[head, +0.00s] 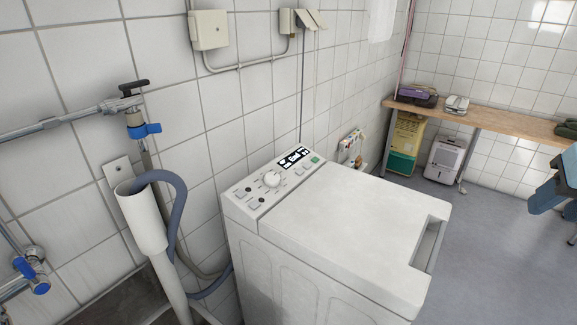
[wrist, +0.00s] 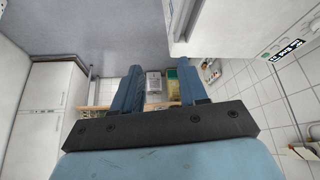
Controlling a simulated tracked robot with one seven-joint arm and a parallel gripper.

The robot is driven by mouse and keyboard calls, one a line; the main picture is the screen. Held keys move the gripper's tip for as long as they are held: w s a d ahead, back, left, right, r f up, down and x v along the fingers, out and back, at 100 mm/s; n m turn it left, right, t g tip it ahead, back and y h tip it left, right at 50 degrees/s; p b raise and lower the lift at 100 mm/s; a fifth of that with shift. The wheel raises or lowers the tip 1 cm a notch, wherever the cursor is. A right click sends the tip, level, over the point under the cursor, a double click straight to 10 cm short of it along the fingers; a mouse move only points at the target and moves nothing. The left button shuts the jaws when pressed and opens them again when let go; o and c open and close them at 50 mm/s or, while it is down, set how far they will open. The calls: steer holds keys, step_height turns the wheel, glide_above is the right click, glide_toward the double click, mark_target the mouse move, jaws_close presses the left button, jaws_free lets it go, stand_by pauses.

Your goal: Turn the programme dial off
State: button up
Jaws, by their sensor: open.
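The washing machine (head: 340,215) is a white top-loader against the tiled wall. Its programme dial (head: 272,179) is a round white knob on the control panel (head: 252,197), left of a lit dark display (head: 295,158). I cannot tell which mark the dial points to. My gripper (wrist: 158,70) is open and empty in the wrist view, its two blue fingers apart. Part of it also shows at the right edge of the head view, well away from the dial. The wrist view shows the washer (wrist: 215,28) and its display (wrist: 288,50) at upper right.
The floor (head: 480,215) right of the washer is clear.

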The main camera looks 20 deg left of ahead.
steer(key=shift+o, duration=0.3)
steer(key=shift+a, duration=0.15)
steer(key=shift+o, duration=0.8)
steer(key=shift+w, duration=0.15)
steer(key=o, duration=0.5)
steer(key=w+a+n, duration=0.1)
steer(key=w+a, duration=0.1)
steer(key=w, duration=0.1)
steer(key=w+a+r+n, duration=0.1)
steer(key=w+a, duration=0.1)
steer(key=w, duration=0.1)
steer(key=w+a+r+n+y, duration=0.1)
steer(key=w+a, duration=0.2)
steer(key=shift+w+r, duration=0.1)
steer(key=shift+c, duration=0.2)
steer(key=n+g+y, duration=0.3)
steer(key=n+g, duration=0.1)
steer(key=n, duration=0.6)
glide_above(273, 176)
steer(key=s+d, duration=0.2)
steer(key=d, duration=0.3)
step_height(273, 176, down, 14)
steer(key=x, duration=1.3)
steer(key=shift+a, duration=0.15)
steer(key=c, duration=1)
